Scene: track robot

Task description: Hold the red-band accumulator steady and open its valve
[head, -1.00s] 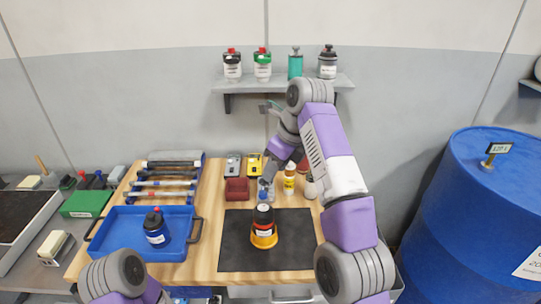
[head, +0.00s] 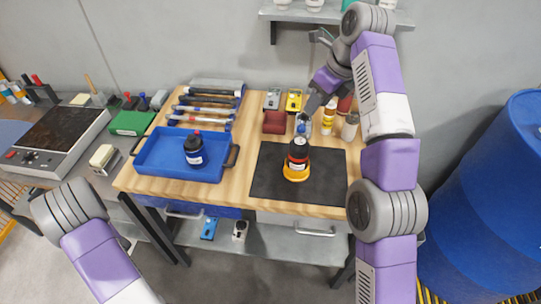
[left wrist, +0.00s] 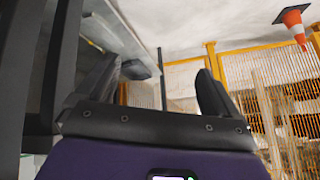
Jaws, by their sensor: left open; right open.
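The red-band accumulator (head: 298,156) is a dark bottle with a red band and a pale label. It stands upright in a yellow ring base (head: 296,174) on a black mat (head: 330,182). Its blue-grey top, where a valve could be, is too small to make out. My right gripper (head: 304,117) is open and points down just above and behind the bottle's top; I cannot tell whether it touches. My left gripper (left wrist: 160,76) is open and empty in the left wrist view, facing yellow fencing away from the bench. It is outside the head view.
A blue tray (head: 216,172) on the bench's left holds a dark blue bottle (head: 194,148). Tools lie behind it. Small bottles (head: 328,118) stand behind the mat, beside my right gripper. A shelf (head: 330,15) is above; a blue drum (head: 490,190) is at right.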

